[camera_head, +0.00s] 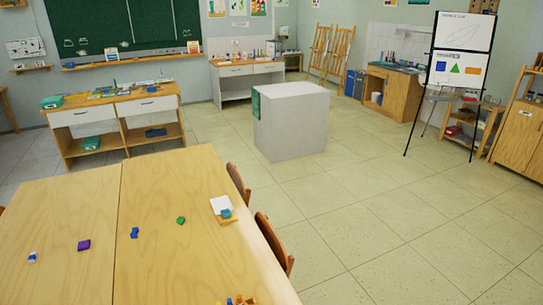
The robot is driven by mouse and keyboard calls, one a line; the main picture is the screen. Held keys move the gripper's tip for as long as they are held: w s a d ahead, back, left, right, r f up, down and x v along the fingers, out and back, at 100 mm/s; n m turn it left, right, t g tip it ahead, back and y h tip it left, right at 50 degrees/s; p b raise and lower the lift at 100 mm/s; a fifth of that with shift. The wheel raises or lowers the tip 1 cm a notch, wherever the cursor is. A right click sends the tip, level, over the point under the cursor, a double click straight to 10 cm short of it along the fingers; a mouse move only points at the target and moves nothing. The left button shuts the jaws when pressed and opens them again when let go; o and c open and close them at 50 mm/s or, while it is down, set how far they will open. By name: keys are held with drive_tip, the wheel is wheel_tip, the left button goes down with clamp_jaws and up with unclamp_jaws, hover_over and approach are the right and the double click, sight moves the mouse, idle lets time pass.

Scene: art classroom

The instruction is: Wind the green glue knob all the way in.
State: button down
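A small green item (181,220) lies on the wooden table in the foreground, right of the seam between its two tops. It may be the green glue, but it is too small to make out a knob. A teal item (226,213) lies close to a white sheet (220,204) near the table's right edge; I cannot tell what it is. My gripper is not in view.
The table (62,205) also holds a blue item (134,233), a purple item (84,245) and a blue-and-white item (31,257). Chairs (274,243) stand along its right side. A grey block (300,125) stands behind. The tiled floor (400,220) at right is clear.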

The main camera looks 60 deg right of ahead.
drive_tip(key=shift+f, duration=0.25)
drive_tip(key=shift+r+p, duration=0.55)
drive_tip(key=shift+p, duration=0.05)
idle(0.3)
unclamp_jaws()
idle(0.4)
idle(0.4)
